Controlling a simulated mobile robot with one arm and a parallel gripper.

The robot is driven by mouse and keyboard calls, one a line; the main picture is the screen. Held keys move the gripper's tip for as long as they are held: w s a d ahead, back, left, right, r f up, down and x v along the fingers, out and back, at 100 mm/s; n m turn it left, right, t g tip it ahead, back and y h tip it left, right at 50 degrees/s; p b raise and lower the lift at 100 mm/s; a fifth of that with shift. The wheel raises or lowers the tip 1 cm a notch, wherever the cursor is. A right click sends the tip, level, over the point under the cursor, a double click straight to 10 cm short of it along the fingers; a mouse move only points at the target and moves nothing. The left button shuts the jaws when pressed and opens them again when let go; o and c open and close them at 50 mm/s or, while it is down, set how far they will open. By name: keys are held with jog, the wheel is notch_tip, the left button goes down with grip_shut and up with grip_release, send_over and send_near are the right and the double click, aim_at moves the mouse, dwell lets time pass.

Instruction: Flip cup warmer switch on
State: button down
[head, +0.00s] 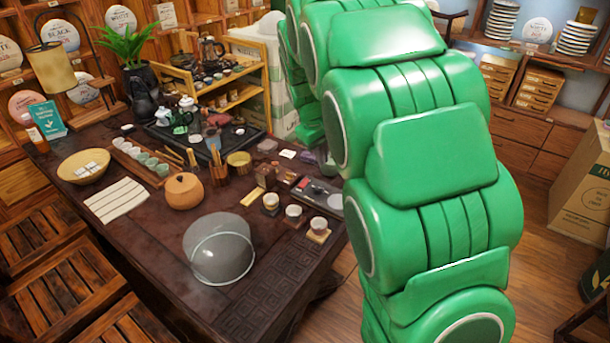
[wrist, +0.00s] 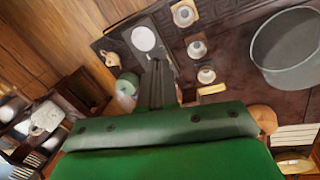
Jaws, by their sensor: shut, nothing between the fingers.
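The cup warmer (head: 318,194) is a dark, flat unit near the right edge of the tea table in the head view, partly covered by my green arm. In the wrist view a flat panel with a pale round plate (wrist: 143,38) looks like the same warmer. My gripper (wrist: 157,66) shows there as two dark fingers close together, shut and empty, with tips just below the round plate in the picture. I cannot tell whether they touch the warmer. The switch cannot be made out. The gripper is hidden behind my arm in the head view.
Three small cups on coasters (head: 293,212) stand beside the warmer. A large clear glass bowl (head: 219,249) sits near the table's front edge. A round clay pot (head: 184,191) and a crowded tea tray lie farther left. Bare table (head: 165,255) shows left of the bowl.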

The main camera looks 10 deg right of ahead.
aim_at(306, 180)
jog(key=w+a+f+n, duration=0.1)
jog(key=w+f, duration=0.4)
jog(key=w, duration=0.3)
jog(key=w+a+f+n+t, duration=0.1)
jog(key=w+a+f+n, duration=0.1)
jog(key=w+f, duration=0.3)
jog(key=shift+w+a+f+n+t, duration=0.15)
jog(key=shift+w+a+n+t, duration=0.15)
jog(key=shift+w, duration=2)
jog(key=x, duration=1.4)
jog(key=shift+d, duration=0.25)
jog(key=shift+w+f, duration=0.1)
jog(key=shift+f, duration=0.05)
